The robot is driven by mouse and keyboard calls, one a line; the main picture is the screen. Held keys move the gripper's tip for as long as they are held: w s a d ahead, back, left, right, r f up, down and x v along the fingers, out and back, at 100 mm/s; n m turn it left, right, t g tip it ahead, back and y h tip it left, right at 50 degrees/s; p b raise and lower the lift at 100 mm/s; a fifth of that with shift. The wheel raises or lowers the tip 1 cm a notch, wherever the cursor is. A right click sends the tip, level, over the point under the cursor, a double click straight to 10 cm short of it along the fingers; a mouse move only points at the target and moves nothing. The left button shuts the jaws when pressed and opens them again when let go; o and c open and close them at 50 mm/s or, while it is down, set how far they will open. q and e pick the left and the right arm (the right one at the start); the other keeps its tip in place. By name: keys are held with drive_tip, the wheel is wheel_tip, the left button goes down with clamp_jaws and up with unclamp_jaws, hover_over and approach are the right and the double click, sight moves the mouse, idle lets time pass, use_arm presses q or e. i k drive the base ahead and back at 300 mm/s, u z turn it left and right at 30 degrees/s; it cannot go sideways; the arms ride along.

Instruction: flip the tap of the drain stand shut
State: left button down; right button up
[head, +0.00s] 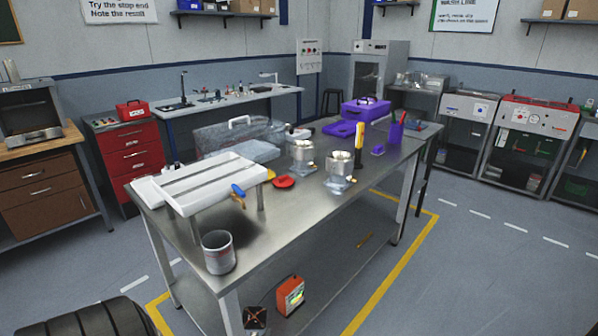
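The drain stand (215,181) is a white sloped tray on grey legs at the left end of the steel workbench. Its tap has a blue lever (238,190) and a small brass-coloured body at the tray's front right corner. The lever slants down to the right; the view is too small to tell whether the tap is open or shut. A grey can (218,253) stands on the bench in front of the stand, below and left of the tap. Neither of my grippers is in view.
On the steel workbench (290,225), a red disc (284,182) and two machined housings (302,157) (340,170) stand right of the tap. A clear bin (240,138) is behind the stand. Purple cases (366,108) are farther back. The bench front between can and housings is clear.

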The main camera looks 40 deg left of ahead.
sight(237, 189)
drive_tip(key=i, duration=3.2)
drive_tip(key=u, duration=2.95)
